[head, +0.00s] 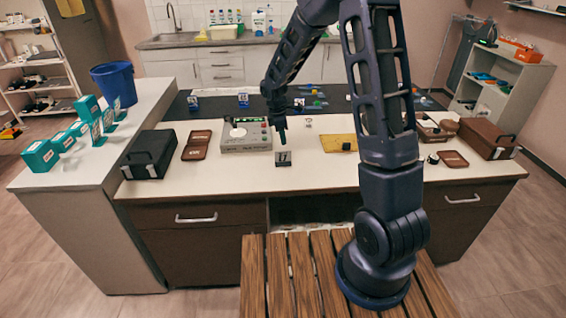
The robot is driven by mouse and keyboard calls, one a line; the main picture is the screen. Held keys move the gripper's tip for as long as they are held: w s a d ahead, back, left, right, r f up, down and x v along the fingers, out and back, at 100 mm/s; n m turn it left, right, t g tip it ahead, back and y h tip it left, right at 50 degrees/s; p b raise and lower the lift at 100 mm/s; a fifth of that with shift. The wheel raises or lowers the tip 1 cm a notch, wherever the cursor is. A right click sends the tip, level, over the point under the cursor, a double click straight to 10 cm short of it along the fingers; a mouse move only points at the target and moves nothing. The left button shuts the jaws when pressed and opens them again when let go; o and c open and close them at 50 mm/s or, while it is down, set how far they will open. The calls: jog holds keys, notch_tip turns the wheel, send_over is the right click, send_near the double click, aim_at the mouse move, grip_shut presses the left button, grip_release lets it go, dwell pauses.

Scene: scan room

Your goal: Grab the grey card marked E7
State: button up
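A small grey card (283,154) with a dark marking stands upright near the front middle of the white-topped counter (235,180). It seems to sit in a dark holder; the marking is too small to read surely as E7. My gripper (289,133) points down just above and behind this card, apart from it in the picture. A dark green part shows at the gripper's tip. Whether the fingers are open or shut, or hold anything, is too small to tell.
A grey device (246,136) with buttons stands left of my gripper. A yellow board (338,143) lies to the right. Small marked cards (243,99) stand on the dark rear strip. The counter's front edge is clear.

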send_over(284, 162)
notch_tip(284, 162, down, 5)
jog(key=shift+r, duration=0.15)
jog(key=shift+w+f, duration=0.1)
jog(key=shift+f, duration=2.6)
grip_shut()
